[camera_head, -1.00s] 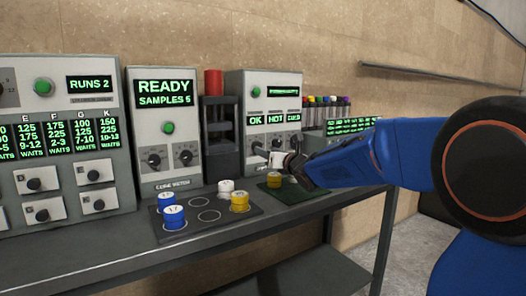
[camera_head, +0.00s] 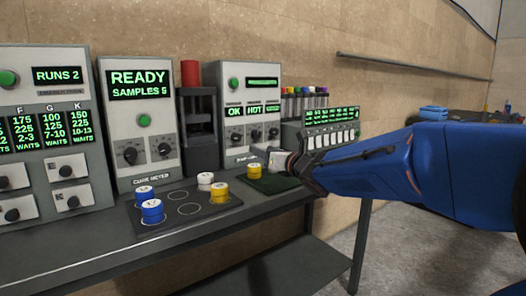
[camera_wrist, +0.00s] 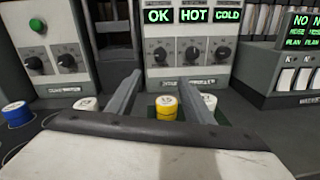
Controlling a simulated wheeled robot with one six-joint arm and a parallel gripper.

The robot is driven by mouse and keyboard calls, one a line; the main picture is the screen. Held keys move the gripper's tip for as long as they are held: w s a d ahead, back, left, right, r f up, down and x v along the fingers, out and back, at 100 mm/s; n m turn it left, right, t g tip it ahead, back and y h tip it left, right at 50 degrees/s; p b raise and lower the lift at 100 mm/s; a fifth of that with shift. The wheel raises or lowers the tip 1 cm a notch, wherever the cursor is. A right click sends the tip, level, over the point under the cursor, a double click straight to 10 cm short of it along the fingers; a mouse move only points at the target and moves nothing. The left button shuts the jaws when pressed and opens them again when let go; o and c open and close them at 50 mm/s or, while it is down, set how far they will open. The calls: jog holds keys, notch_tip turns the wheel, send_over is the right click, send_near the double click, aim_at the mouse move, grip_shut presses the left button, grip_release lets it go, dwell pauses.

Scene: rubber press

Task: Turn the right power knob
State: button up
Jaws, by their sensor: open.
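A grey control panel (camera_head: 221,75) carries three dark knobs in a row under lit OK, HOT and COLD displays. The right knob (camera_head: 273,132) also shows in the wrist view (camera_wrist: 223,52), under COLD. The middle knob (camera_wrist: 193,54) and left knob (camera_wrist: 159,55) sit beside it. Small labels above the knobs are too small to read. My gripper (camera_wrist: 162,80) is open and empty, its fingers pointing toward the panel and apart from the knobs. In the head view my gripper (camera_head: 284,163) is low in front of the panel's right side.
A yellow-banded puck (camera_head: 254,172) stands on a green mat (camera_head: 270,184) near my gripper. A dark tray (camera_head: 185,225) holds blue, white and yellow pucks. A cure meter (camera_head: 142,106) with two knobs and a press (camera_head: 198,130) stand left; a switch box (camera_head: 333,127) stands right.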

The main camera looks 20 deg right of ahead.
send_near(276, 132)
jog(key=x, duration=0.8)
dwell(0.7)
jog(key=c, duration=1)
jog(key=shift+c, duration=0.2)
